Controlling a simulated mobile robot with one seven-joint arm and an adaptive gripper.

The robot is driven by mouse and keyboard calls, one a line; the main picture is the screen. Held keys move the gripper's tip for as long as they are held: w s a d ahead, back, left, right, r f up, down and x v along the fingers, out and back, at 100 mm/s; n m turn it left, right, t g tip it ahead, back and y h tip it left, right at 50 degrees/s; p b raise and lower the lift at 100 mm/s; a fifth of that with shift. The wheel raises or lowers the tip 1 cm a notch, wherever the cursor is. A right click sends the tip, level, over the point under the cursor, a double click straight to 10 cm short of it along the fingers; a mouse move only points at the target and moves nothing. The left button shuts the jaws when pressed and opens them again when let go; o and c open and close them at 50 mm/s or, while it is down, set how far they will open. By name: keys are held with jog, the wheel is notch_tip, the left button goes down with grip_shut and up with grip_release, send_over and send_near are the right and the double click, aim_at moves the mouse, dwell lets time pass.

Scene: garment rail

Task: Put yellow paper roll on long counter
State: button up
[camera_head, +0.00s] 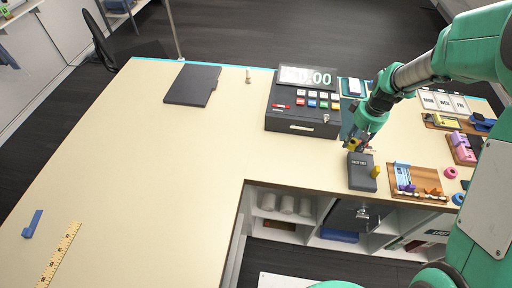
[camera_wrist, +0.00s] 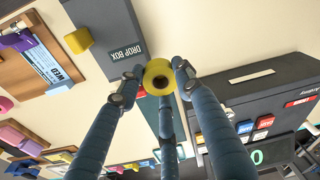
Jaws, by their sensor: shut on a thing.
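The yellow paper roll (camera_wrist: 159,77) is held between the fingertips of my gripper (camera_wrist: 160,80) in the wrist view, its dark core hole facing the camera. In the head view my gripper (camera_head: 357,143) is above the right part of the counter, between the cash register and the drop box. Only a little of the roll shows there, partly hidden by the fingers. The long counter (camera_head: 170,150) is a cream, L-shaped top with a wide bare left part. I cannot tell how high the roll is above it.
A grey drop box (camera_head: 362,170) with a yellow knob-like piece beside it stands just below my gripper. The black cash register (camera_head: 302,105) is to its left. Trays with small items crowd the right. A dark flat pad (camera_head: 192,85), a ruler (camera_head: 60,252) and a blue piece (camera_head: 32,223) lie leftward.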

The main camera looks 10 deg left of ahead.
jog(key=s+a+n, duration=0.2)
jog(key=s+a, duration=0.1)
jog(key=a, duration=1.4)
jog(key=s+a+n, duration=0.2)
jog(key=s+a, duration=0.1)
jog(key=a, duration=1.5)
jog(key=s+a+n+p, duration=0.1)
jog(key=s+a+n, duration=0.4)
jog(key=s+a, duration=1.9)
jog(key=shift+g, duration=0.3)
jog(key=f, duration=0.1)
jog(key=w+a+f, duration=0.1)
jog(key=f, duration=0.1)
jog(key=w+a+f, duration=0.1)
jog(key=f, duration=0.1)
jog(key=shift+w+f, duration=0.1)
jog(key=shift+w, duration=0.05)
jog(key=shift+d, duration=0.1)
jog(key=w+a, duration=0.3)
jog(key=a, duration=0.1)
jog(key=w+a+f, duration=0.1)
jog(key=w+a, duration=0.1)
jog(key=a, duration=0.3)
jog(key=w+a, duration=0.3)
jog(key=a, duration=0.1)
jog(key=shift+w+a+f, duration=0.25)
jog(key=shift+w, duration=0.05)
